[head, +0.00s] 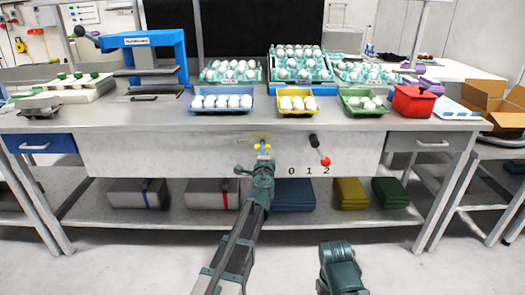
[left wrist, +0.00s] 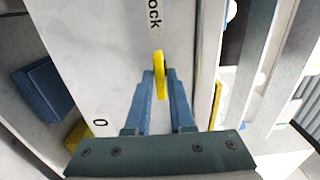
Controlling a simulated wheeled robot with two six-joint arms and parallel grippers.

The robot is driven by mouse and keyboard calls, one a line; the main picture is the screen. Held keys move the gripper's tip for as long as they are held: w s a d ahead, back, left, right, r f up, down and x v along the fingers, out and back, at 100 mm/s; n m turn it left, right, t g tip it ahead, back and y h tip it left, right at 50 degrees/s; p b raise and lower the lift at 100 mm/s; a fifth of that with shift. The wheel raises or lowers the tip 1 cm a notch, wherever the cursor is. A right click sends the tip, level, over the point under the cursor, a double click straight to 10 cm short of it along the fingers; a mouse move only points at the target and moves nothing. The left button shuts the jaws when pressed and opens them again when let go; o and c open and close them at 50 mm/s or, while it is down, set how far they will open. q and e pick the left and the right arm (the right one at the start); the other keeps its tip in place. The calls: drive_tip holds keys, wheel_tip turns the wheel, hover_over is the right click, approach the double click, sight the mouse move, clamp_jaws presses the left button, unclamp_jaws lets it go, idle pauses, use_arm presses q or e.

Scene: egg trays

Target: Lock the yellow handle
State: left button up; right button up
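The yellow handle (left wrist: 159,72) stands out from the white front panel (head: 200,158) of the workbench, close to black lettering that reads "ock" in the left wrist view. In the head view the left gripper (head: 262,152) is at the panel and hides most of the handle. Of my right arm only a green link shows at the bottom; its gripper is out of view.
A lever with a red knob (head: 325,162) sits on the panel right of the gripper, above the numbers 0, 1, 2. Egg trays, a yellow one (head: 298,112) among them, and a red pot (head: 413,102) stand on the bench top. Folded cloths and boxes lie on the lower shelf (head: 330,217).

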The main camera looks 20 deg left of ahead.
use_arm(q)
drive_tip(key=o, duration=0.5)
drive_tip(key=shift+o, duration=0.2)
drive_tip(key=shift+s, duration=0.15)
drive_tip(key=v, duration=0.6)
drive_tip(key=shift+s, duration=0.35)
drive_tip(key=shift+d+r, duration=0.1)
drive_tip(key=shift+r, duration=0.05)
